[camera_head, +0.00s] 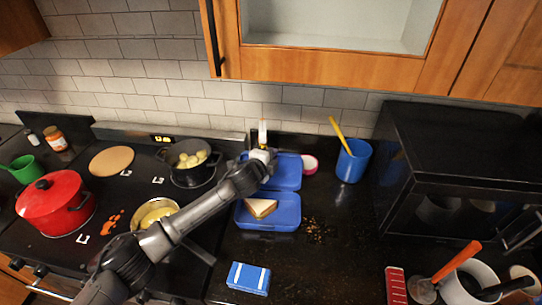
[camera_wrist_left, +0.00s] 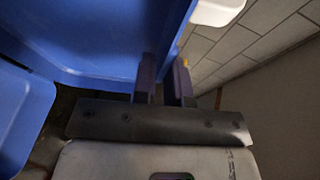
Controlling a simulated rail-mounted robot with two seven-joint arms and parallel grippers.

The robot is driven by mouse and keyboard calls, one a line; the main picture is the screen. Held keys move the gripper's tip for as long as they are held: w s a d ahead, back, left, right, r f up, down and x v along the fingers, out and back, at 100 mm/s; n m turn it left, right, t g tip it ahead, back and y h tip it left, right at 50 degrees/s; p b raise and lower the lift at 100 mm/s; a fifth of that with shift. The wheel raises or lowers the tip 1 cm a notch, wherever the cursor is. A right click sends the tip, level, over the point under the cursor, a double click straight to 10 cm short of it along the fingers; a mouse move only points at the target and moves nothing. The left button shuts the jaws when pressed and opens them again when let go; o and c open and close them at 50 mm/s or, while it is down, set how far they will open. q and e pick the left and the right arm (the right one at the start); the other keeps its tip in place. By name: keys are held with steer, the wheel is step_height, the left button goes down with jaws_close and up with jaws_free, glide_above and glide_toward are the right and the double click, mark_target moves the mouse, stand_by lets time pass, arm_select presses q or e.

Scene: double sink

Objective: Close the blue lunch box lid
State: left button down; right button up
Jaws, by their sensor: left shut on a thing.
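The blue lunch box (camera_head: 284,219) stands open on the dark counter, with a cut sandwich (camera_head: 261,208) in its base. Its blue lid (camera_head: 288,175) is swung back on the far side of the base. My left gripper (camera_head: 262,156) is at the lid's left side, and my forearm covers part of the box. In the left wrist view, the lid (camera_wrist_left: 100,35) fills the upper left and its edge runs between the fingers of my left gripper (camera_wrist_left: 165,80), which is shut on it. My right gripper is not in view.
A blue cup (camera_head: 352,163) with a yellow utensil stands right of the box, and a black microwave (camera_head: 455,175) is farther right. Brown crumbs (camera_head: 317,230) lie beside the base. Pots, including a red one (camera_head: 52,202), are on the left.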

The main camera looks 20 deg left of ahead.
arm_select(q)
steer(key=shift+f, duration=0.1)
steer(key=s+d+m+t, duration=0.1)
steer(key=s+t, duration=0.1)
steer(key=s, duration=0.6)
steer(key=shift+d+f+t+h, duration=0.25)
steer(key=shift+f+t+h, duration=0.05)
steer(key=shift+f, duration=0.05)
steer(key=shift+s, duration=0.15)
steer(key=c, duration=1.1)
jaws_free()
